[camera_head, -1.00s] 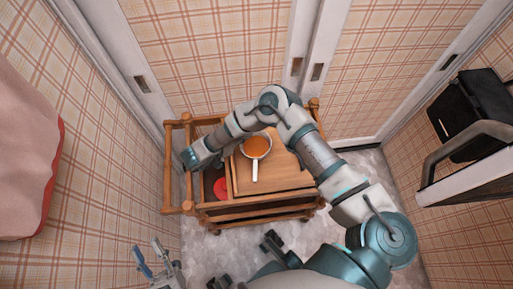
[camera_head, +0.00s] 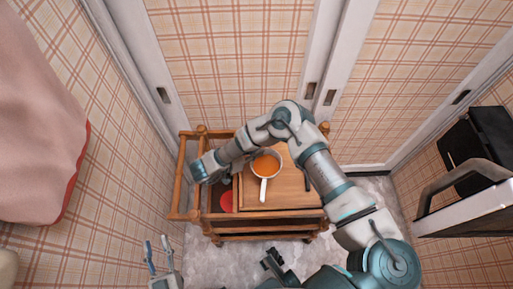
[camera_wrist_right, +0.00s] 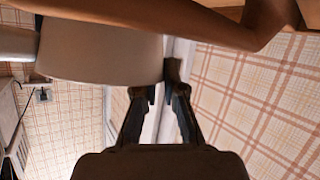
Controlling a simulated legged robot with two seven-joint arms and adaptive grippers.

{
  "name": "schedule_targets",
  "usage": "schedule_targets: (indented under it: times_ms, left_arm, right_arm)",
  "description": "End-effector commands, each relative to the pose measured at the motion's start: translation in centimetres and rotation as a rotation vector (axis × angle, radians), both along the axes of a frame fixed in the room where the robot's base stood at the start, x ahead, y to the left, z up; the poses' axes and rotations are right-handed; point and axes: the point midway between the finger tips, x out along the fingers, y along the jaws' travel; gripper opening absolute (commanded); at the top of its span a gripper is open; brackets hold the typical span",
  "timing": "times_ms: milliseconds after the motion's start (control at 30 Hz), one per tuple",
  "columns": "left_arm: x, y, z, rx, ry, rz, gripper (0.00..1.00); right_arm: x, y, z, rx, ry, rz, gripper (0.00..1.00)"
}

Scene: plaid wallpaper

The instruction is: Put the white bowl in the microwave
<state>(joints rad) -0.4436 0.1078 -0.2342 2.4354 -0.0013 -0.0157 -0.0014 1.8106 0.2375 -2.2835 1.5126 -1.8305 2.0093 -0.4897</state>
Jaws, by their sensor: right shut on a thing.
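My right arm reaches over the cart in the head view, with its wrist near the cart's left side. The right gripper itself is hidden there by the arm. In the right wrist view my right gripper (camera_wrist_right: 161,85) is shut at the edge of a white, tapered vessel, apparently the white bowl (camera_wrist_right: 100,55). My left gripper (camera_head: 157,252) is open and empty at the bottom left, apart from the cart. A black appliance (camera_head: 475,140) at the right, apparently the microwave, has its framed door (camera_head: 470,215) swung open.
A wooden cart (camera_head: 290,205) stands against the back wall. A red round thing (camera_head: 226,202) lies left of the pan. A pinkish cloth-like shape (camera_head: 40,150) is at far left. Floor shows in front of the cart.

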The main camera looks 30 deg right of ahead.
Motion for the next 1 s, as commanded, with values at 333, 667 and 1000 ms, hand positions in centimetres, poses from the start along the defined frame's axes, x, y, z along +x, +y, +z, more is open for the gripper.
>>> schedule_targets:
  times_ms: [333, 667, 1000]
  left_arm:
    - [-0.3, 0.7, -3.9, 0.092, 0.302, 0.003, 0.4]
    - [-1.7, 1.5, -7.3, 0.154, 0.528, 0.007, 0.4]
    - [-3.0, 2.1, -9.0, 0.188, 0.654, 0.009, 0.4]
  right_arm:
    - [-4.6, 2.5, 0.9, -0.002, -0.001, 0.002, 0.0]
    - [-8.4, 4.5, 1.2, -0.002, -0.001, 0.002, 0.0]
    - [-10.9, 5.8, 1.3, -0.001, 0.002, 0.001, 0.0]
